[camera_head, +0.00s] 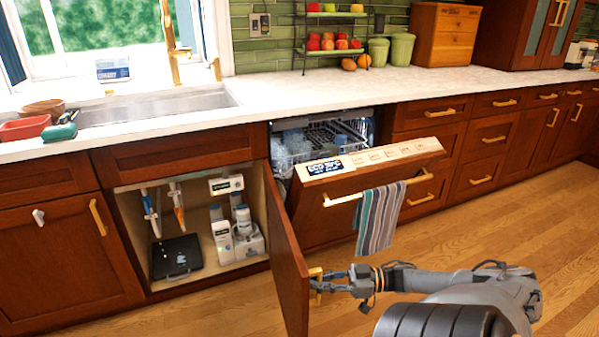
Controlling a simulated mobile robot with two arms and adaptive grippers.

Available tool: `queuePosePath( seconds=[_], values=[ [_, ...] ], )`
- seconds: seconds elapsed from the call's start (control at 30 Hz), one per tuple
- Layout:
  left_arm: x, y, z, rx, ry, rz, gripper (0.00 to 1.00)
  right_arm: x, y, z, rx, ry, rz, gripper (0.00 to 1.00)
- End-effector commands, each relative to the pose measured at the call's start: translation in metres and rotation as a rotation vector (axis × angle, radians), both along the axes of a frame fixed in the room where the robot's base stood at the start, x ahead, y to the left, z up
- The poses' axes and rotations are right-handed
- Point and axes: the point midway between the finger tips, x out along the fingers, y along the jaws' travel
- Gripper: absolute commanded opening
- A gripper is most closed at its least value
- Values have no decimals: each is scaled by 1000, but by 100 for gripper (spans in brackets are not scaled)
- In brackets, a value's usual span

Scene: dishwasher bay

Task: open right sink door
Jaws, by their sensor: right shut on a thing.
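The right sink door (287,252) stands swung wide out from the cabinet, its edge toward me. The open sink cabinet (194,243) shows behind it on the left. My right gripper (322,286) is shut on the door's gold handle (315,284), on the door's right-hand face. The handle is partly hidden by the fingers. The left sink door (65,246) is closed, with a gold handle and a small white piece on its front. My left gripper is not in view.
The dishwasher door (368,168) hangs partly open just right of the sink door, with a striped towel (379,219) on its handle. Bottles (239,222) and a black case (176,257) stand inside the cabinet. Wooden floor (475,232) is clear at right.

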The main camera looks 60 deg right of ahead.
Motion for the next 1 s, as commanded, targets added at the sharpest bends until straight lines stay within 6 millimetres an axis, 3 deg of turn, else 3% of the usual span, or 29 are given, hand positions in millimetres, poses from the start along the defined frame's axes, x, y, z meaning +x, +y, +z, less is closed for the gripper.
queuePosePath(
  seconds=[0.2,0.57,0.6,0.7,1.0],
  values=[
    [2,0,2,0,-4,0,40,-8,-11,-1,0,4,1,0],
    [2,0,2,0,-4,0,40,-9,-11,-1,0,4,1,0],
    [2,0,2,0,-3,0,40,-9,-11,-1,0,4,1,19],
    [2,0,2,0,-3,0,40,-8,-12,-1,0,2,1,38],
    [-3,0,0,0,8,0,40,-9,-12,-1,0,2,0,38]
  ],
)
